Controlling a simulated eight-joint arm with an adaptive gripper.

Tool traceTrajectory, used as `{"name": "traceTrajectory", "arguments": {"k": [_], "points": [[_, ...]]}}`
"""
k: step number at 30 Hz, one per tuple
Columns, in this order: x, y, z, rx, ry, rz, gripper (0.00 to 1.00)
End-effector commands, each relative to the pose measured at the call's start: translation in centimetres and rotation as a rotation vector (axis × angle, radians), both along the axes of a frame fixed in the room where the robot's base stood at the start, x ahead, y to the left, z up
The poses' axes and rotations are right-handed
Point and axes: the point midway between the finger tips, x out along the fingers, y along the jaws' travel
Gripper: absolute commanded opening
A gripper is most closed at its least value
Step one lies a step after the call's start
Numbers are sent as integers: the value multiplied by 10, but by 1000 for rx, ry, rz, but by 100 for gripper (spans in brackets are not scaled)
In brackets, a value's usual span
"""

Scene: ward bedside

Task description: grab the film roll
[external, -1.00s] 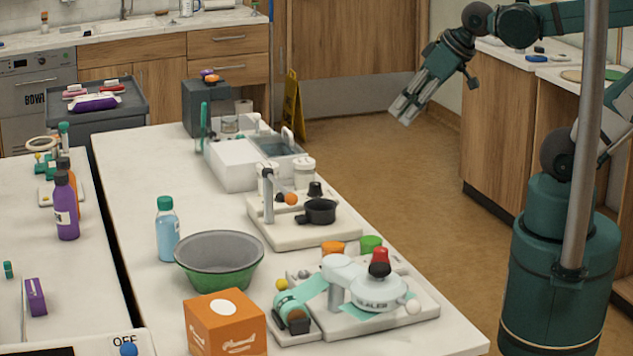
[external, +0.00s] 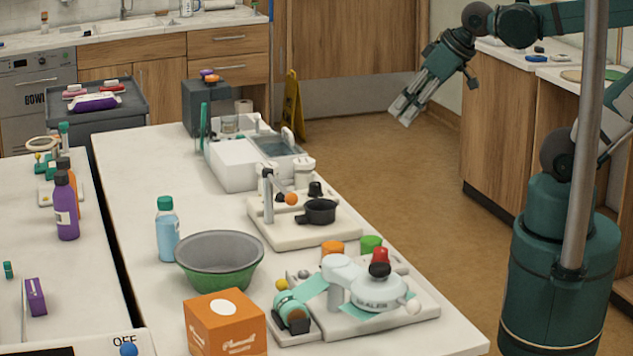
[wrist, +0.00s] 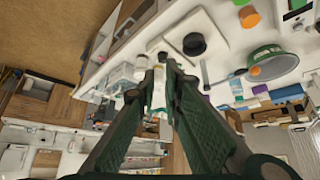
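A roll of teal film (external: 291,313) sits on a small white base at the front of the long white counter. A teal strip runs from it toward the pale sealer (external: 375,292) on the white board to its right. My gripper (external: 404,110) is far from the roll, up and to the right, in the air past the counter's right edge. It points down and left. I cannot make out the film roll in the wrist view.
An orange box (external: 225,325) and a green bowl (external: 219,265) stand left of the roll. Orange and green lids (external: 371,245) lie behind the sealer. A black pan (external: 319,211) sits on another board farther back. A grey pole (external: 587,130) stands at the right.

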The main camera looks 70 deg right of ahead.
Motion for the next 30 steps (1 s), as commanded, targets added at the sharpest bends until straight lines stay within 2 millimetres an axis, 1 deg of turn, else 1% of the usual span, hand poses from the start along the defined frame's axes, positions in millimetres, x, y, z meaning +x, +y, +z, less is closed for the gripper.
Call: {"name": "traceTrajectory", "arguments": {"k": [1, 7, 20, 26, 30], "points": [[0, 0, 0, 0, 0, 0, 12], [0, 0, 0, 0, 0, 0, 38], [2, 2, 1, 5, 3, -2, 38], [11, 14, 5, 32, 21, -14, 38], [21, 29, 8, 66, 47, -32, 38]]}}
